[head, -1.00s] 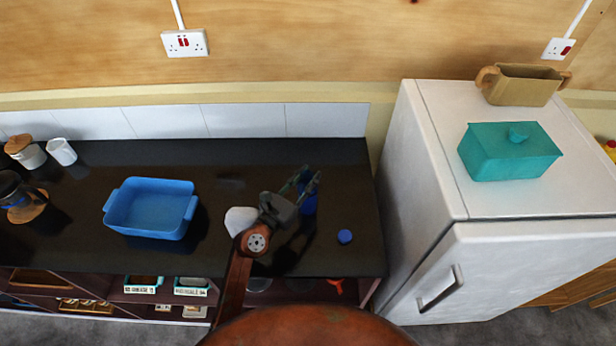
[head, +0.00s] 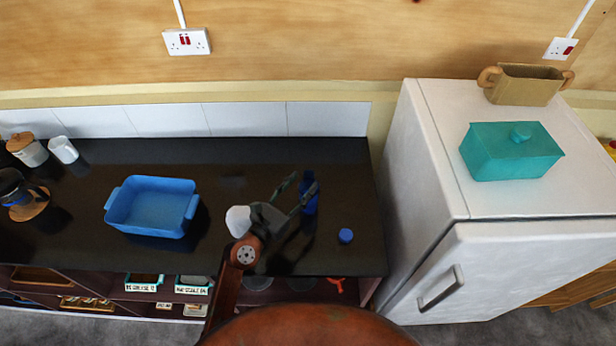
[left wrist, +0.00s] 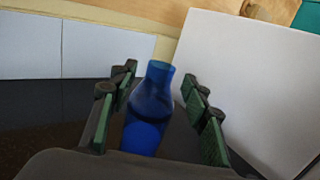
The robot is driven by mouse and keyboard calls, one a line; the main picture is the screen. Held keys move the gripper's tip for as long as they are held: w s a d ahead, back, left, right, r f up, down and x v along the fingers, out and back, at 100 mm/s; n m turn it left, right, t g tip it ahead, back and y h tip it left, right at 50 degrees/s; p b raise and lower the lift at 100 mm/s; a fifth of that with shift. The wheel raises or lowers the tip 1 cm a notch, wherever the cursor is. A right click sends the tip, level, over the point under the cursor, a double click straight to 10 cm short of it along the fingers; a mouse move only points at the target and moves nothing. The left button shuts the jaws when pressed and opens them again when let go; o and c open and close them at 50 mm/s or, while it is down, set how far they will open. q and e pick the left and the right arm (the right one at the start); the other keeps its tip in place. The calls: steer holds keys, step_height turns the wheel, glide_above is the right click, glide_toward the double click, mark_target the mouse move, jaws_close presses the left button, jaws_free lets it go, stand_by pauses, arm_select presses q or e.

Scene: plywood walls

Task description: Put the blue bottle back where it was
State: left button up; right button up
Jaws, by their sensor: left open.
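The blue bottle (head: 310,193) stands upright on the black counter, close to the white fridge. It also shows in the left wrist view (left wrist: 149,115), between the two green-padded fingers. My left gripper (head: 298,190) is open, with its fingers apart at the bottle's near side. In the left wrist view, the left gripper (left wrist: 160,110) has a gap on the bottle's right side, and the bottle is nearer the left finger. My right gripper is not in view.
A round blue cap (head: 346,236) lies on the counter (head: 270,155) right of the bottle. A white object (head: 238,221) is beside my wrist. A blue tray (head: 152,207) sits to the left. The fridge (head: 425,170) bounds the counter's right, with a teal box (head: 512,158) on top.

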arm_select(q)
steer(key=v, duration=0.7)
steer(key=shift+s+a, duration=0.2)
steer(key=shift+s, duration=0.1)
